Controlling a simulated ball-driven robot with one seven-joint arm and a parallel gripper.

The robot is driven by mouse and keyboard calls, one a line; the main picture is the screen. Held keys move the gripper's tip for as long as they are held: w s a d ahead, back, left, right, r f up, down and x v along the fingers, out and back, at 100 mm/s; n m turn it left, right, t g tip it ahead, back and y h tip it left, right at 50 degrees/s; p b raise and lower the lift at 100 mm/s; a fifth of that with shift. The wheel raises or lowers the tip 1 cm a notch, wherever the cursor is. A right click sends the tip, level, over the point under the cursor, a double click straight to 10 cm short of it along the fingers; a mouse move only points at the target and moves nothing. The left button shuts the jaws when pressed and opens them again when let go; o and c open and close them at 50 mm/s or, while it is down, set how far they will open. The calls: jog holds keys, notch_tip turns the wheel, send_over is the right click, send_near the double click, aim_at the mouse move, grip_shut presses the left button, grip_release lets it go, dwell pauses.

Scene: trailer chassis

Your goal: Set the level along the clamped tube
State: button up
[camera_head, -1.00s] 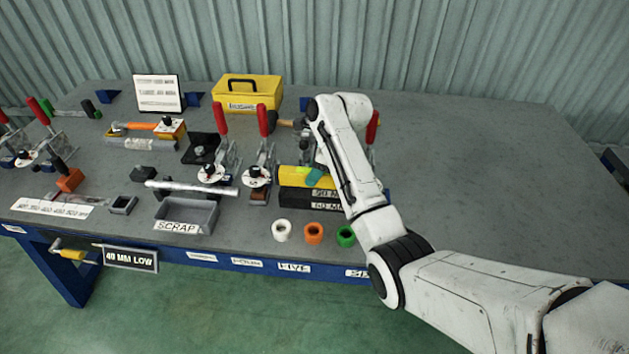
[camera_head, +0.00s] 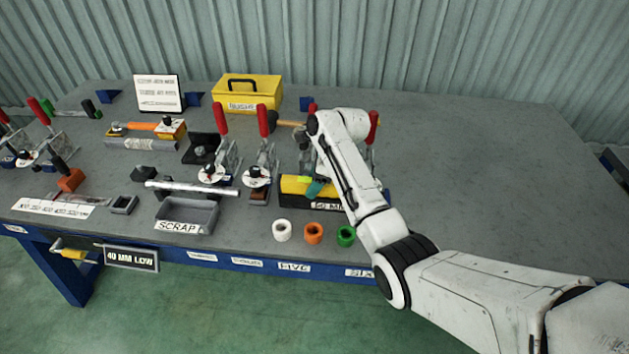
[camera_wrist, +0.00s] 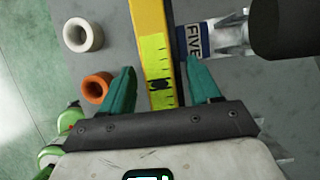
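The level is a yellow bar with a yellow-green vial (camera_wrist: 158,70), running between my gripper's teal fingers in the wrist view. A silver tube (camera_head: 190,188) lies level above the scrap tray, beside red-handled toggle clamps (camera_head: 262,150). Whether a clamp grips it cannot be told.
White (camera_head: 282,230), orange (camera_head: 313,233) and green (camera_head: 346,236) rings stand at the front edge. The scrap tray (camera_head: 187,222) is left of them. A yellow toolbox (camera_head: 254,93) and a sign (camera_head: 158,93) stand at the back. The table's right side is clear.

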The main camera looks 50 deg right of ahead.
jog(key=shift+r, duration=0.1)
jog(key=v, duration=1.2)
jog(key=s+a+f+n+g+h, duration=0.1)
jog(key=s+a+f+n+g, duration=0.1)
jog(key=s+a+f+n, duration=1.15)
jog(key=s+a+f+n+h, duration=0.1)
jog(key=s+a+n, duration=0.2)
jog(key=s+n, duration=0.4)
jog(key=s+a+f+n+h, duration=0.1)
jog(key=s+a+n, duration=0.3)
jog(key=s+n, duration=0.3)
jog(key=s, duration=0.3)
jog(key=shift+s+f, duration=0.2)
jog(key=shift+s, duration=0.2)
